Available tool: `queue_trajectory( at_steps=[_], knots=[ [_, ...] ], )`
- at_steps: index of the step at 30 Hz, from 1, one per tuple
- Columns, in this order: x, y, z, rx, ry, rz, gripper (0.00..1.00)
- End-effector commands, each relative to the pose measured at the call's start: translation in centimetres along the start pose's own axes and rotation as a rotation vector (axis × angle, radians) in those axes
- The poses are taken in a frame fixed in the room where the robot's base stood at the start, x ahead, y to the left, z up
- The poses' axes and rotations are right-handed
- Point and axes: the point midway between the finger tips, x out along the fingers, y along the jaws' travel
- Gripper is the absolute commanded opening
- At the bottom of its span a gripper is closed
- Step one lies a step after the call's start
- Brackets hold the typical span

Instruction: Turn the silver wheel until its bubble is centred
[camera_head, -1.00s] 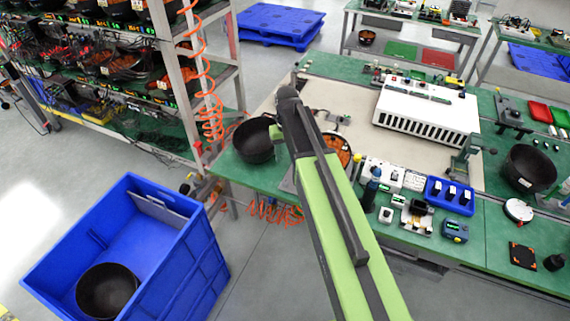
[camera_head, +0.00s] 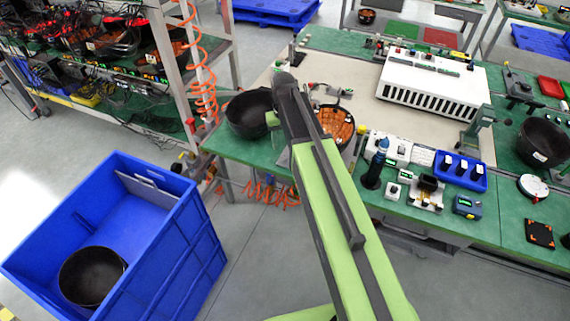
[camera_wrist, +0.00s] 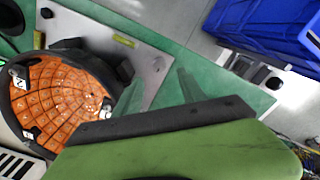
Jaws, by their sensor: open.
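In the wrist view, a grey plate (camera_wrist: 95,32) lies on the green bench top and carries a small yellow-green bubble vial (camera_wrist: 123,40). I cannot tell which is the silver wheel, nor where the bubble lies. My gripper (camera_wrist: 158,92) is open and empty, its two pale green fingers pointing toward the plate's right end. In the head view my arm hides the gripper and most of the plate.
An orange-lined black bowl (camera_wrist: 62,95) lies close left of my gripper. In the head view, a black bowl (camera_head: 250,112) stands at the bench's left corner. A blue crate (camera_head: 195,262) stands on the floor, and small devices (camera_head: 425,190) crowd the bench right of my arm.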

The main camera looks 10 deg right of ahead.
Motion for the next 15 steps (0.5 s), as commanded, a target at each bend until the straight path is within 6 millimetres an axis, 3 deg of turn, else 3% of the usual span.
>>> queue_trajectory(
  at_steps=[1,6,10,15],
  knots=[
    [2.2,0.0,0.0,0.000,0.000,0.000,0.48],
    [5.6,0.0,0.0,0.001,0.000,0.000,0.48],
    [7.1,0.1,0.0,0.001,0.000,0.000,0.48],
    [7.2,0.1,0.0,0.001,0.000,0.000,0.48]
  ],
)
